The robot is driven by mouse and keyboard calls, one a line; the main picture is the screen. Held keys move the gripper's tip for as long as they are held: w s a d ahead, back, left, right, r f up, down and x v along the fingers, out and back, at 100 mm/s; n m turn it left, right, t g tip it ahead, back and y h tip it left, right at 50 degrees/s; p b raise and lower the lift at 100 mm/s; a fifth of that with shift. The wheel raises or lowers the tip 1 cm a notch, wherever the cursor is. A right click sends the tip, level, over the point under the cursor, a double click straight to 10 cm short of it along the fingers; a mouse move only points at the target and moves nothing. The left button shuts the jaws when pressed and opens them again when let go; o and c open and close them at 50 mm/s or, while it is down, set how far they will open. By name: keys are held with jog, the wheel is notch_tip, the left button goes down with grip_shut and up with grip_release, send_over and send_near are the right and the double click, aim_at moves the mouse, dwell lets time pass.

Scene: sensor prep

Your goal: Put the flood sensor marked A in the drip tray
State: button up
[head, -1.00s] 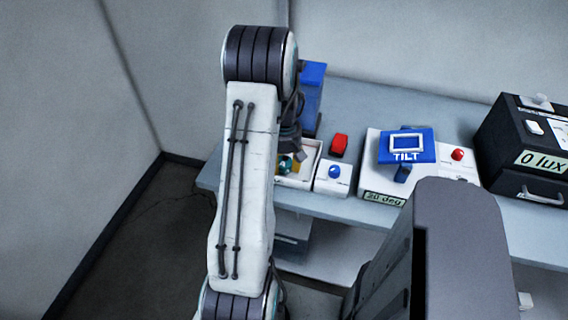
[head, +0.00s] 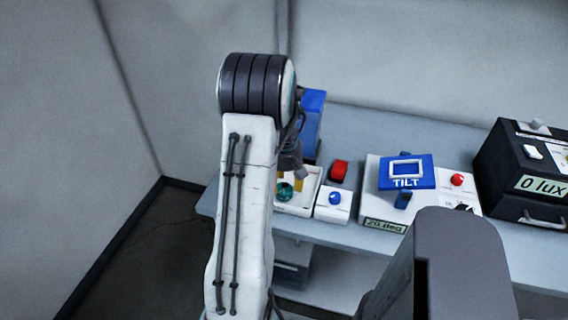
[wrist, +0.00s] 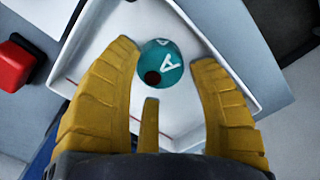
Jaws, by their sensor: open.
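The flood sensor marked A is a small round teal thing (wrist: 172,68) with a white A and a dark round spot. It lies inside a white shallow tray (wrist: 88,62), which I take to be the drip tray. In the head view the sensor (head: 284,191) shows in the tray (head: 299,208), partly behind my arm. My gripper (wrist: 165,55) is over the tray with its yellow fingers spread. The fingers stand on both sides of the sensor with gaps, so it is not gripped. How high the fingertips are above the tray floor I cannot tell.
Further right are the blue TILT stand (head: 407,173) and a black 0 lux box (head: 522,165). A blue upright (head: 313,112) stands behind the tray.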

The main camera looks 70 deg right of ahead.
notch_tip(320, 180, up, 9)
dwell(0.4)
jog(key=w+a+r+n+t+h, duration=0.1)
jog(key=w+a+r+n, duration=0.35)
jog(key=w+a, duration=1.3)
jog(key=s+a+n+t, duration=0.1)
jog(key=s+a, duration=0.1)
jog(key=a, duration=0.9)
jog(key=s+a+r+t+y, duration=0.1)
jog(key=s+a, duration=0.2)
jog(key=a, duration=0.9)
jog(key=shift+r+n+t, duration=0.25)
jog(key=shift+n+t, duration=0.1)
jog(key=shift+t, duration=0.05)
jog(key=shift+s, duration=0.1)
